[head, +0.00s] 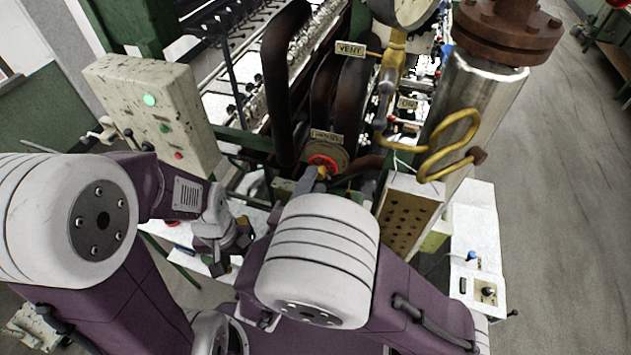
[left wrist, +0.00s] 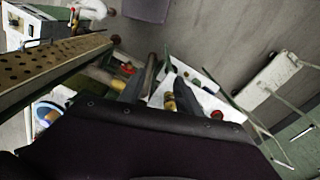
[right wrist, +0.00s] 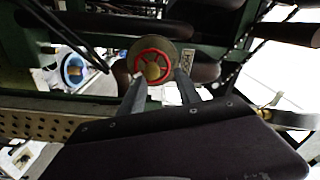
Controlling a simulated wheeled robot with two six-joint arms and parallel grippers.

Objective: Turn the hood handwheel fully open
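The red hood handwheel (head: 322,162) with a brass-coloured centre sits on a round dark flange below a small tag whose lettering is too small to read surely. In the right wrist view the handwheel (right wrist: 152,56) faces me, just beyond my fingertips. My right gripper (right wrist: 160,82) is open, its two fingers spread on either side of the wheel's lower part; contact cannot be told. In the head view my right gripper (head: 313,180) reaches the wheel and partly covers it. My left gripper (head: 226,248) hangs low at the left, away from the wheel; its fingers (left wrist: 160,68) are apart and empty.
Dark pipes (head: 322,90) rise behind the wheel. A brass valve (head: 391,60) with a VENT tag (head: 350,49) and a coiled brass tube (head: 450,145) stand to the right. A perforated box (head: 408,218) is right of my right arm. A control box (head: 150,108) stands left.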

